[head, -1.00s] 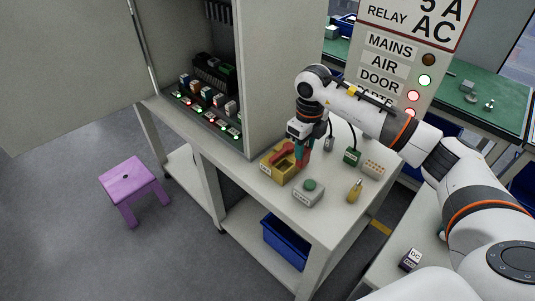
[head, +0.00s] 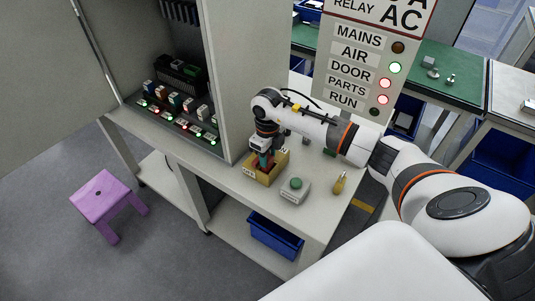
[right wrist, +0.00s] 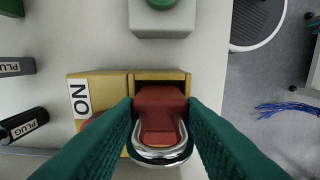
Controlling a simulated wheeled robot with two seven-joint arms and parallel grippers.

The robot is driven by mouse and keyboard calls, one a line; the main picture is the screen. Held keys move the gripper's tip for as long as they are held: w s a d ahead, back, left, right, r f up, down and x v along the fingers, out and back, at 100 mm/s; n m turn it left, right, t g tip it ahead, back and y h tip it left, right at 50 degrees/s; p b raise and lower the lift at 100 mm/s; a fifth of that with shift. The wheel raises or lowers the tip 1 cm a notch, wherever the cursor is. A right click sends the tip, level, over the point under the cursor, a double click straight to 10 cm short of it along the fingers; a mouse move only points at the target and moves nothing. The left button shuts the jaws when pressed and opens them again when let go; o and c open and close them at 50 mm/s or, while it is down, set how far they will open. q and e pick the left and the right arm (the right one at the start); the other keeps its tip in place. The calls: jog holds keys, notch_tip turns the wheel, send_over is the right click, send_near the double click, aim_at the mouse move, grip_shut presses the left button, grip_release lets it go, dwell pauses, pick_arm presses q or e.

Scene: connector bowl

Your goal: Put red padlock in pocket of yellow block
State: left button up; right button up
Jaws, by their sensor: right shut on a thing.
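The yellow block (head: 258,176) stands on the light bench top beside the grey cabinet; it also shows in the right wrist view (right wrist: 112,84) with a white label. Its pocket (right wrist: 160,79) opens at the top. My right gripper (head: 264,162) points down at the block, its green fingers shut on the red padlock (right wrist: 160,103). The padlock lies across the pocket opening, shackle towards the bottom of the wrist picture; I cannot tell how deep it sits. Another red part (right wrist: 98,119) on the block is mostly hidden by a finger. My left gripper is not in view.
A grey box with a green button (head: 294,190) stands close to the block. A yellow-brown bottle-shaped thing (head: 340,183) stands farther right. The open cabinet's side wall (head: 228,80) rises close behind on the left.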

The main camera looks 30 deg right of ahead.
jog(key=shift+f, duration=0.6)
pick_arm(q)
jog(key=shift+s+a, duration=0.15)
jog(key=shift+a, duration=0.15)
pick_arm(e)
jog(key=o, duration=1)
jog(key=shift+r, duration=0.1)
jog(key=shift+r, duration=0.1)
jog(key=shift+r, duration=0.2)
notch_tip(320, 180, up, 10)
jog(key=b, duration=0.3)
jog(key=shift+r, duration=0.25)
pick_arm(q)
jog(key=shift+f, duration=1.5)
pick_arm(e)
jog(key=shift+r, duration=0.65)
